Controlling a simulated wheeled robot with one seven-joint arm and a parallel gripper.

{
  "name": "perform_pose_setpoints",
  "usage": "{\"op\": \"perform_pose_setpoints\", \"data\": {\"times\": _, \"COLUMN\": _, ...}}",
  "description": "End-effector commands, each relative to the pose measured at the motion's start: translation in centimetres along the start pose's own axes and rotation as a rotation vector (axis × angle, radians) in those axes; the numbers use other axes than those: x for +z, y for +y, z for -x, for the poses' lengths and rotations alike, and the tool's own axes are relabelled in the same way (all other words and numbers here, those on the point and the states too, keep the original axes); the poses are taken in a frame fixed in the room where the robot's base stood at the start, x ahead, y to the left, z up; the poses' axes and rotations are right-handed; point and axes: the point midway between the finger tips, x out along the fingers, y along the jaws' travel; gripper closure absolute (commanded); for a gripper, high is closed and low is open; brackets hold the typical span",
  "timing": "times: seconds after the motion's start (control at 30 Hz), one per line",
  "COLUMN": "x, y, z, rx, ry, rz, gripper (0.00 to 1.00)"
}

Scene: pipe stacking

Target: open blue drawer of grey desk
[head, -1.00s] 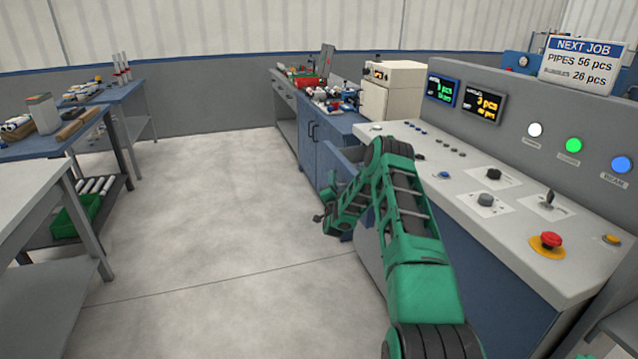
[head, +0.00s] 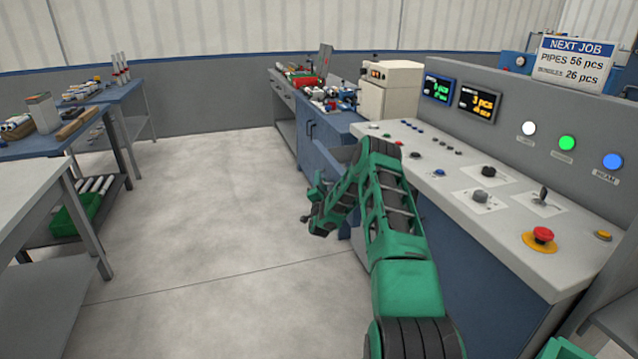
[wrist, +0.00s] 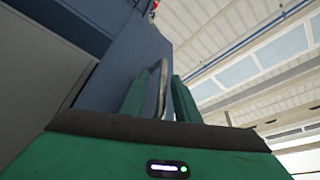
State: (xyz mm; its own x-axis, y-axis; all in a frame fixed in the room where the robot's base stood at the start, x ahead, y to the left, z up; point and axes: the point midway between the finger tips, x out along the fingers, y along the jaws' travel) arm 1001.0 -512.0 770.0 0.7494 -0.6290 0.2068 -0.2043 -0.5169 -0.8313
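The grey desk (head: 400,133) is the long control console at the right in the head view. Its blue drawer (head: 318,183) stands out from the desk's far left end, partly hidden behind my green arm. My gripper (head: 308,226) is low beside the drawer's front; its fingers are too small to read there. In the wrist view, the metal drawer handle (wrist: 161,82) lies between the two green fingers of my gripper (wrist: 161,100). The fingers are close around the handle, with a narrow gap visible beside it. The blue panel (wrist: 125,60) is behind.
A blue cabinet (head: 322,140) with a cluttered top and a cream box (head: 390,90) stand beyond the desk. Workbenches (head: 40,190) line the left side. The floor (head: 210,210) between them is clear.

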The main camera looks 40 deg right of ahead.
Motion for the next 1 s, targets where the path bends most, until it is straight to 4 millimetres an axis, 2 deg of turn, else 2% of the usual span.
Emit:
{"op": "perform_pose_setpoints", "data": {"times": 0.2, "x": -0.1, "y": -0.1, "z": 0.0, "rx": -0.002, "ry": 0.002, "rz": -0.001, "gripper": 0.71}}
{"op": "perform_pose_setpoints", "data": {"times": 0.33, "x": 0.0, "y": -0.1, "z": 1.0, "rx": -0.001, "ry": 0.000, "rz": -0.001, "gripper": 0.71}}
{"op": "perform_pose_setpoints", "data": {"times": 0.8, "x": 0.1, "y": 0.0, "z": 9.0, "rx": 0.001, "ry": -0.001, "rz": 0.000, "gripper": 0.71}}
{"op": "perform_pose_setpoints", "data": {"times": 1.0, "x": 0.1, "y": 0.0, "z": 10.5, "rx": 0.000, "ry": 0.000, "rz": 0.000, "gripper": 0.71}}
